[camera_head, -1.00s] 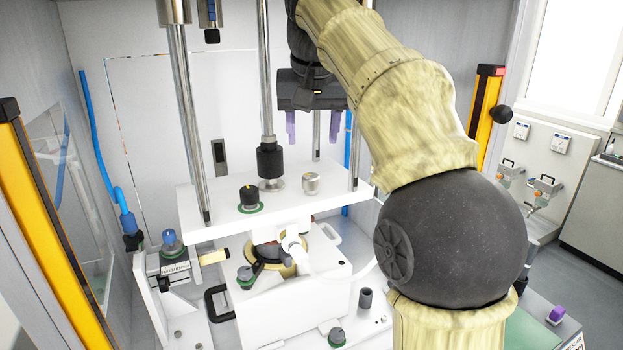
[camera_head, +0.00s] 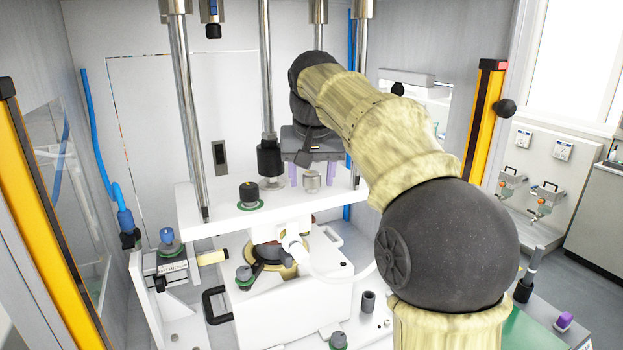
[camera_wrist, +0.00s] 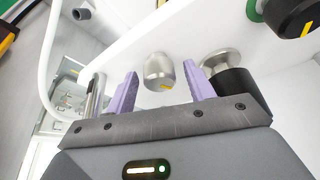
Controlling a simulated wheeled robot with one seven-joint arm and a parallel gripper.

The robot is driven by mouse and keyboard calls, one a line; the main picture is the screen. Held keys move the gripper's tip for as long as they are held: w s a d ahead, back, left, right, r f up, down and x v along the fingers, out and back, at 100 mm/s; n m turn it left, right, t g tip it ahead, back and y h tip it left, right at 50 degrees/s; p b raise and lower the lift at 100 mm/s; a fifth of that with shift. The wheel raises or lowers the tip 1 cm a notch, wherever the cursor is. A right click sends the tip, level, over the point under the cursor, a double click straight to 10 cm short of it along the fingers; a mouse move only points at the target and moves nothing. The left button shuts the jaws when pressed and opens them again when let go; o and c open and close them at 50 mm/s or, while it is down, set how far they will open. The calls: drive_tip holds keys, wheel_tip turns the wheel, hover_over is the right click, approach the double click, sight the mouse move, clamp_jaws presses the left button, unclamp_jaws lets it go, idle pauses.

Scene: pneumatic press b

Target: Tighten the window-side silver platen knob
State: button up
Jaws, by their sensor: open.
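The silver platen knob (camera_head: 312,182) stands on the white platen (camera_head: 225,206), on the side towards the window. My gripper (camera_head: 312,178) is open, with a purple finger on each side of the knob in the head view. In the wrist view the silver knob (camera_wrist: 159,70) shows in the gap between the two fingertips of my gripper (camera_wrist: 160,80). A yellow mark is on its end. I see a gap on both sides, and the fingers do not grip it. Its exact depth between the fingers is hard to tell.
A black knob with a green ring (camera_head: 249,194) stands on the platen to the left. A black collar on the centre rod (camera_head: 270,158) is close to my gripper's left side. Steel columns (camera_head: 188,110) rise around the platen. A yellow post (camera_head: 482,125) stands at right.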

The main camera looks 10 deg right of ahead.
drive_tip(key=shift+f, duration=0.1)
drive_tip(key=c, duration=1)
drive_tip(key=shift+o, duration=0.2)
drive_tip(key=shift+a+r+m+h+p, duration=0.15)
drive_tip(key=shift+m+h+p, duration=0.25)
drive_tip(key=shift+m+p, duration=0.7)
drive_tip(key=shift+m+g+h+p, duration=0.3)
drive_tip(key=shift+m+h+p, duration=0.2)
drive_tip(key=shift+m+p, duration=0.55)
drive_tip(key=shift+w, duration=0.1)
